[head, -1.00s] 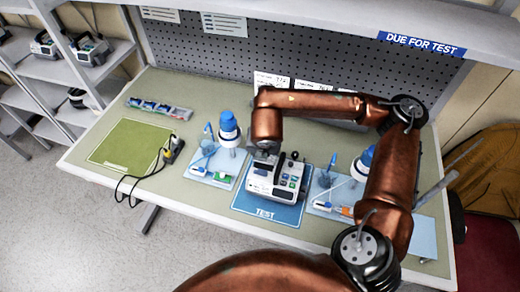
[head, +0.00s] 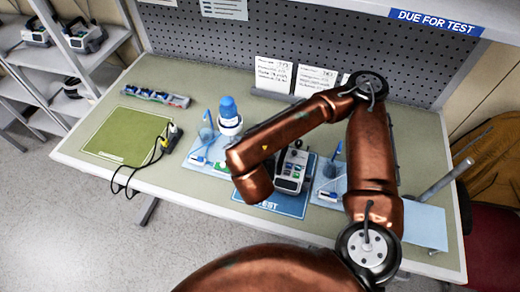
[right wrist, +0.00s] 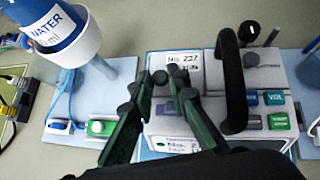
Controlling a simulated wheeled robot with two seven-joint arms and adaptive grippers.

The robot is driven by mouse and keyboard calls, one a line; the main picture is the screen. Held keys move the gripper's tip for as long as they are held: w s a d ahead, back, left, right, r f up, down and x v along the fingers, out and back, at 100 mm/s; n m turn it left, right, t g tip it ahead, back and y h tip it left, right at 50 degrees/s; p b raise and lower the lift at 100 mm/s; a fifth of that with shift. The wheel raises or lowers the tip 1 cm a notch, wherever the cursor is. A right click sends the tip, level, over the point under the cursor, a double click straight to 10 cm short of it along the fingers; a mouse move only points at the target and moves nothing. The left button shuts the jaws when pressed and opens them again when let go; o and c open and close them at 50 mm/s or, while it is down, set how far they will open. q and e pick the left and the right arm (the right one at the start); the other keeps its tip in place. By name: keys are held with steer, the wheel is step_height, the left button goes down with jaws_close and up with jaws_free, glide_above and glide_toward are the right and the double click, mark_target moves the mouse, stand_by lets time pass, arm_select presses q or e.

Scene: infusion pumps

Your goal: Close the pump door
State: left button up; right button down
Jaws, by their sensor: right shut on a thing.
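The pump (head: 291,172) is a white and grey box on the blue TEST mat (head: 287,206). My right forearm hides its left part in the head view. In the right wrist view the pump (right wrist: 262,76) shows a dark handle (right wrist: 232,80), coloured keys and a No. 227 label. My right gripper (right wrist: 168,80) has its dark green fingers over the pump's left part, close together at the tips. It is shut on what looks like the pump door (right wrist: 166,124); the contact is partly hidden. My left gripper is out of view.
A green mat (head: 127,136), a black and yellow cord (head: 133,181) and a tray of small items (head: 156,97) are further left.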

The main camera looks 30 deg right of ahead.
stand_by(0.3)
steer(key=c, duration=1.8)
jaws_free()
steer(key=shift+c, duration=0.2)
steer(key=shift+s+a+r, duration=0.35)
steer(key=shift+r, duration=0.1)
steer(key=v, duration=1)
steer(key=shift+s, duration=0.25)
steer(key=shift+a, duration=0.15)
